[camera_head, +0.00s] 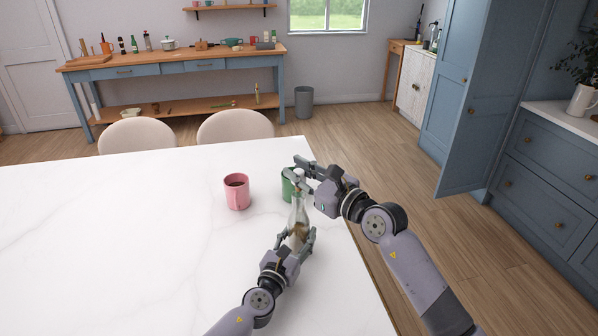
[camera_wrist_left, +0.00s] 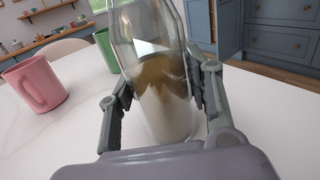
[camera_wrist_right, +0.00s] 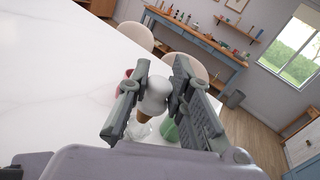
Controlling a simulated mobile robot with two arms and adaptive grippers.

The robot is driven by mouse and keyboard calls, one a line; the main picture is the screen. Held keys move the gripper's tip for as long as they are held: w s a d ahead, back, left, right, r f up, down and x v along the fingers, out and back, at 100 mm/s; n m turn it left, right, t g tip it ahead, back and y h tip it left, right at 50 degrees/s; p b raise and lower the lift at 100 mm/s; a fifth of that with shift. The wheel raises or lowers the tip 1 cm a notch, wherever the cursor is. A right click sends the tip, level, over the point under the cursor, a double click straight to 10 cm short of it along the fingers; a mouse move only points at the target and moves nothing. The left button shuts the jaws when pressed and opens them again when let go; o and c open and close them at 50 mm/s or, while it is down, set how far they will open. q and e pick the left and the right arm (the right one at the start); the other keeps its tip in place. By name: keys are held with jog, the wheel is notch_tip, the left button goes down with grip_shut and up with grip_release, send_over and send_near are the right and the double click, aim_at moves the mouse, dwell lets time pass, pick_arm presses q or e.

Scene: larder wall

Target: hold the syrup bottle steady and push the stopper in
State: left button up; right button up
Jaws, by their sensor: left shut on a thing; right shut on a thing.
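The syrup bottle (camera_head: 298,214) is clear glass with brown contents low inside and stands upright on the white table. It fills the middle of the left wrist view (camera_wrist_left: 158,80). My left gripper (camera_head: 296,238) is shut around its lower body, one finger on each side. The stopper (camera_wrist_right: 154,96) has a white knob and a brown cork below. My right gripper (camera_wrist_right: 158,84) is shut on the knob, above the bottle's mouth. Some cork shows between knob and glass; I cannot tell how deep it sits. In the head view my right gripper (camera_head: 298,172) partly hides the stopper.
A green mug (camera_head: 287,186) is close behind the bottle, partly hidden by my right gripper. The white table (camera_head: 110,230) is clear on the left. Its right edge runs close beside the bottle.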

jog(key=shift+f, duration=1.7)
dwell(0.4)
jog(key=o, duration=1)
jog(key=v, duration=1.2)
jog(key=shift+d, duration=0.1)
pick_arm(q)
jog(key=o, duration=1.7)
jog(key=shift+c, duration=0.2)
jog(key=shift+s, duration=0.1)
